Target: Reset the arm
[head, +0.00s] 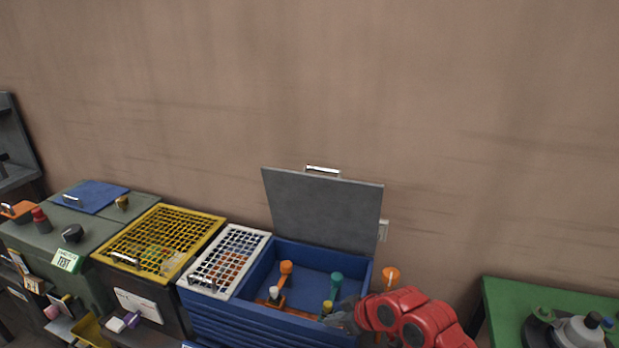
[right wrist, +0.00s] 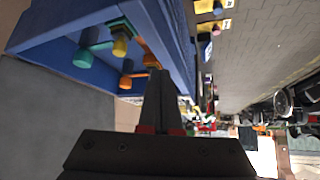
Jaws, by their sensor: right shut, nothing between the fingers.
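My right gripper (head: 343,318) is at the front right corner of an open blue bin (head: 365,275), at the end of my red arm. In the right wrist view its fingers (right wrist: 162,80) are together and empty, pointing past the bin (right wrist: 155,15). The bin's grey lid (head: 325,212) stands raised against the wall. Inside are an orange-headed piece (head: 286,268), a teal-topped piece (head: 336,279) and a white-topped piece (head: 273,292). My left gripper is not in view.
Left of the bin are a white grid cover (head: 263,239), a yellow grid cover (head: 210,222) and a green box with a blue lid (head: 95,196). An orange-topped piece (head: 390,275) is by the bin's right edge. A green table (head: 500,291) stands right.

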